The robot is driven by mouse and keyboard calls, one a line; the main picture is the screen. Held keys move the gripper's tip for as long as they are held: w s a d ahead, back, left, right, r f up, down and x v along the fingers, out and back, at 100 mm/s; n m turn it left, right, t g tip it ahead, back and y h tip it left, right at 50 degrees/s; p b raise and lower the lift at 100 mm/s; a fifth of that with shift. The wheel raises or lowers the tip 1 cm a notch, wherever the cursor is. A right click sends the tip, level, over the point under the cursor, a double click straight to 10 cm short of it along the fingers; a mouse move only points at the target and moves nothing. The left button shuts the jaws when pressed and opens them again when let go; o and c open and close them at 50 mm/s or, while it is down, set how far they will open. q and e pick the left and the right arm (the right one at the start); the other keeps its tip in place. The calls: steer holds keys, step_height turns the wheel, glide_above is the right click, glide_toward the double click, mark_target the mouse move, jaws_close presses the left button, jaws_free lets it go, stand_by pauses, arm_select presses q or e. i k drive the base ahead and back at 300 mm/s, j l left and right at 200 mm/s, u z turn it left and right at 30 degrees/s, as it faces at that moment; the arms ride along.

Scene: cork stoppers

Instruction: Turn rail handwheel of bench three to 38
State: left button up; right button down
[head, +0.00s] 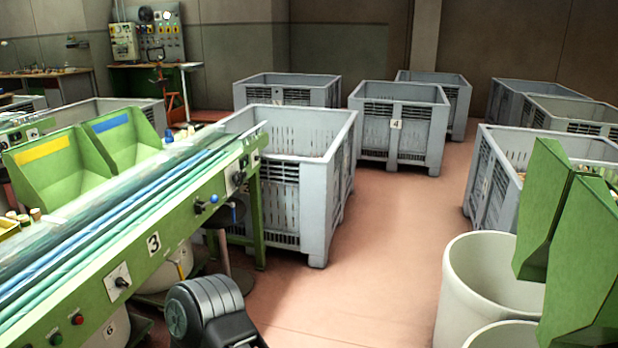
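Bench three is the green bench (133,260) on the left, with a white plate marked 3 (153,243) on its front side. A black knob on a white dial plate (118,282) sits on the near part of that side. A second dial plate with a dark knob (238,177) sits near the far end. A blue-tipped lever (206,203) is between them. I cannot tell which of these is the rail handwheel, and no scale reading is legible. Neither gripper is in view; only a dark joint of my arm shows at the bottom.
Green and red buttons (78,319) sit at the bench's near end. Green bins (63,168) stand behind its rail. Grey crates (308,165) stand past the bench. White tubs (480,270) and green chutes (582,265) are at the right. The reddish floor (375,250) between is clear.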

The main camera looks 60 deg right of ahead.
mark_target(237, 178)
steer(key=z, duration=1.55)
steer(key=i+l+u, duration=0.15)
steer(key=i+l, duration=0.15)
steer(key=i, duration=0.5)
steer(key=i+l+u, duration=0.15)
steer(key=i+l, duration=0.3)
steer(key=i, duration=0.35)
steer(key=i+l+u, duration=0.15)
steer(key=i+l, duration=0.35)
steer(key=i, duration=0.25)
steer(key=i+l+u, duration=0.15)
steer(key=i+l, duration=0.45)
steer(key=i, duration=0.15)
